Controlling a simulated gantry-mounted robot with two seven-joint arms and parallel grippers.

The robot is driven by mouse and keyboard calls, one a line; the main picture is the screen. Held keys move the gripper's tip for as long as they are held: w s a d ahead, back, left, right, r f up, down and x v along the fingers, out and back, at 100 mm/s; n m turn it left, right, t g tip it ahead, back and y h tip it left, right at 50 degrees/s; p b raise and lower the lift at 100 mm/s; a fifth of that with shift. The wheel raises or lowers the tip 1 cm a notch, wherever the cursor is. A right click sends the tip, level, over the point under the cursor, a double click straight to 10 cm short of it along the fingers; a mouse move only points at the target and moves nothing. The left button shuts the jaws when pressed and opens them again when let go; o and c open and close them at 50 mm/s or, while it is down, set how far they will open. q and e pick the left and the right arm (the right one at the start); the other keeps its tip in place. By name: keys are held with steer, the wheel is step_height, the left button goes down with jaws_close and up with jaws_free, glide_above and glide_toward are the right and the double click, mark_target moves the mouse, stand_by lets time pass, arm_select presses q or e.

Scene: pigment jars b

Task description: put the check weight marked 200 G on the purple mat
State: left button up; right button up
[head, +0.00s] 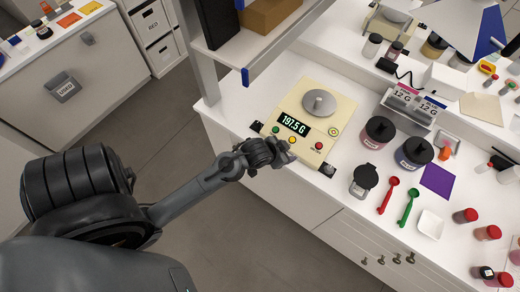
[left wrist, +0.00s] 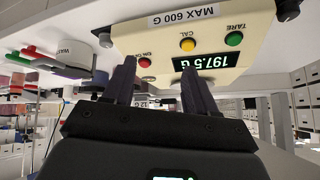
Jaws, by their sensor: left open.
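The purple mat (head: 437,181) lies flat and bare on the white bench, right of the dark jars. The cream scale (head: 318,135) reads 197.5 G, and a grey round metal piece (head: 319,103) is on its top; I cannot tell whether this is only the pan or also a weight. I can read no 200 G mark in either view. My left gripper (head: 280,160) is at the bench's front edge, just in front of the scale. In the left wrist view my left gripper (left wrist: 160,78) is open and empty, facing the scale's button panel (left wrist: 190,40). My right gripper is not in view.
Lidded jars (head: 379,131), a black-lidded jar (head: 364,180), a red scoop (head: 388,196) and a green scoop (head: 409,207) stand or lie between scale and mat. A white dish (head: 430,224) sits in front of the mat. A shelf post (head: 207,75) rises behind left.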

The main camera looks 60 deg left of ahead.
arm_select(q)
steer(key=s+d+r+g, duration=0.1)
steer(key=s+d, duration=0.3)
steer(key=s, duration=0.4)
steer(key=s+d+r+m+g+h, duration=0.1)
steer(key=s+d+r+g, duration=0.1)
steer(key=s+d, duration=0.3)
steer(key=s+g, duration=0.1)
steer(key=s, duration=0.2)
steer(key=shift+s+g, duration=0.15)
steer(key=shift+g, duration=0.15)
